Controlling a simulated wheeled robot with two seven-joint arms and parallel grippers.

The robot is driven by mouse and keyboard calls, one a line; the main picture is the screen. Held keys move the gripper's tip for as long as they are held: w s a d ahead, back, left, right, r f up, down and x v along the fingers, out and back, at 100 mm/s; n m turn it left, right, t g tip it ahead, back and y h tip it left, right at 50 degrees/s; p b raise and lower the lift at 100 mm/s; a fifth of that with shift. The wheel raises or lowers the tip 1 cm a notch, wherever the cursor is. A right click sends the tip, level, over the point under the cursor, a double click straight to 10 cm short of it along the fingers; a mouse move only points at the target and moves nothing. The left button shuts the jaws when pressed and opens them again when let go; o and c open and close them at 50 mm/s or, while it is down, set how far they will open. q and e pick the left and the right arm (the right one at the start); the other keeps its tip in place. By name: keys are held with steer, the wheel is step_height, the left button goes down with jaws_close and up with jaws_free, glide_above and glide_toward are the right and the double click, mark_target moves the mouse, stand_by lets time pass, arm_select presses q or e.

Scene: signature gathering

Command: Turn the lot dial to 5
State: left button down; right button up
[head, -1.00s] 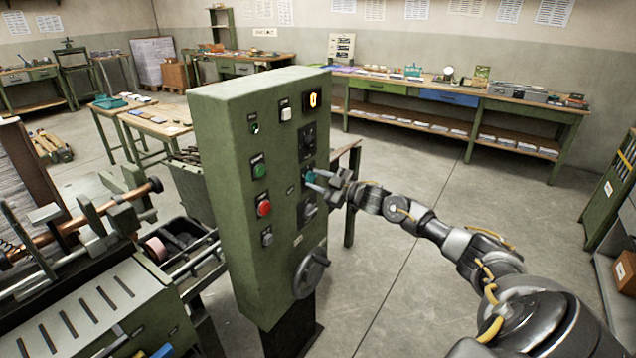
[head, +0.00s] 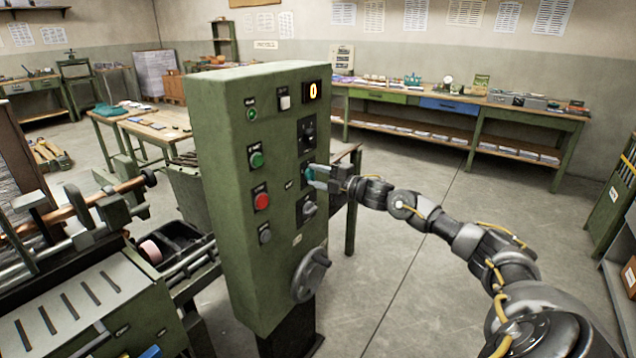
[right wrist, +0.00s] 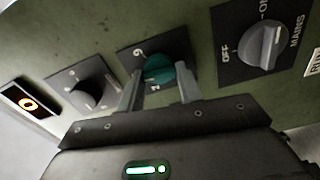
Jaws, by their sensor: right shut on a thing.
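The green control cabinet (head: 225,180) stands in the middle of the head view. The lot dial is a teal knob (right wrist: 160,70) on a dark plate, between a black knob and the mains switch. In the right wrist view the digit 6 shows on the plate; the other marks are mostly hidden or too small to read. My right gripper (head: 318,178) is at the cabinet's front face and shut on the teal dial, with one finger on each side (right wrist: 160,92). A display (head: 313,92) at the top reads 0. My left gripper is not in view.
The black knob (right wrist: 90,94) and the grey mains switch (right wrist: 263,45) flank the dial closely. A handwheel (head: 311,274) juts out lower on the cabinet. A long workbench (head: 455,108) stands behind, with open floor to the right.

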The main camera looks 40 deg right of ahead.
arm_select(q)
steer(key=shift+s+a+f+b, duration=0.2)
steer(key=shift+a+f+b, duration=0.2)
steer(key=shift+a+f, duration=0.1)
arm_select(e)
steer(key=shift+n, duration=0.7)
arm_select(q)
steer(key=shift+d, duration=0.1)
arm_select(e)
steer(key=o, duration=1)
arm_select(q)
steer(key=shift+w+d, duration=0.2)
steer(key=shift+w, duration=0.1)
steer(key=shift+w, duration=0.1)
arm_select(e)
steer(key=shift+s, duration=0.1)
